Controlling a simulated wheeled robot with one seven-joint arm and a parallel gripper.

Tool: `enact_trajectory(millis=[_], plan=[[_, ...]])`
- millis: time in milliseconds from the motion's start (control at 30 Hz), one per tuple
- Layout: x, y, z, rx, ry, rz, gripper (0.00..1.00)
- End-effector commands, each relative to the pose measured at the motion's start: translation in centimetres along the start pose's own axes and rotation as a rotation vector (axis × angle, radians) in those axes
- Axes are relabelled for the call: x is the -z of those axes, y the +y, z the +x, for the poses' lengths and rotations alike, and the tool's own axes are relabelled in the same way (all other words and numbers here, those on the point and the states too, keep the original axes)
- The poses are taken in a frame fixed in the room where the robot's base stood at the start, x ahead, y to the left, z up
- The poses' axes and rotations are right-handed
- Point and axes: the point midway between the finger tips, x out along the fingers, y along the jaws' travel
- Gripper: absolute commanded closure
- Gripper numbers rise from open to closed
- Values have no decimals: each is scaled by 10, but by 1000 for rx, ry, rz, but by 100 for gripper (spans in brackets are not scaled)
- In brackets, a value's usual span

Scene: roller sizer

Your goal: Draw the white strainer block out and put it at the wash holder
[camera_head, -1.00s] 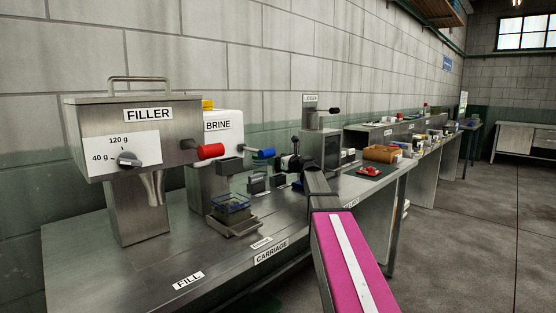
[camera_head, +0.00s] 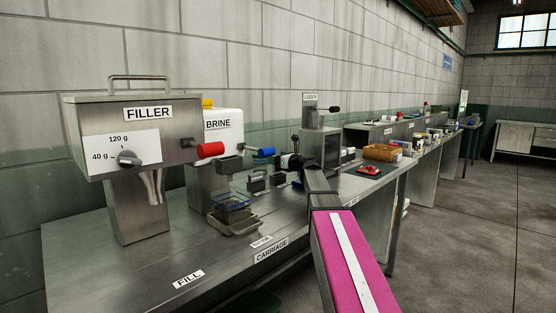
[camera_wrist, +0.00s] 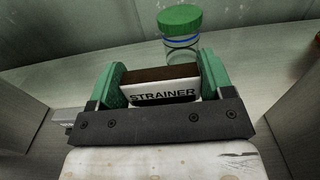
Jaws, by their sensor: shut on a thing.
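The white strainer block (camera_wrist: 165,97), labelled STRAINER and with a dark brown top, sits between the two green fingers of my gripper (camera_wrist: 163,78) in the wrist view. My gripper is shut on it, with a finger against each end. The block's underside is hidden behind the gripper's dark crossbar. In the head view my arm reaches over the bench toward the loder unit; the block cannot be made out there. I cannot make out the wash holder in either view.
A green-lidded jar (camera_wrist: 180,30) stands just beyond the block. Grey panels flank the gripper on both sides. On the bench (camera_head: 120,265) are the filler (camera_head: 135,130), the brine unit (camera_head: 222,140), a clear blue-edged container (camera_head: 232,203) and the loder unit (camera_head: 318,148).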

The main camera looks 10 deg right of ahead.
Motion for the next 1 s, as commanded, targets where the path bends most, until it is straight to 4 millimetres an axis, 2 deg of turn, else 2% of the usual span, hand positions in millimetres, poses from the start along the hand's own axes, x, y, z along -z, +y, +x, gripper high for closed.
enact_trajectory(millis=[467, 1000], plan=[[0, 0, 0, 0, 0, 0, 50], [11, 0, 0, 0, 0, 1, 50]])
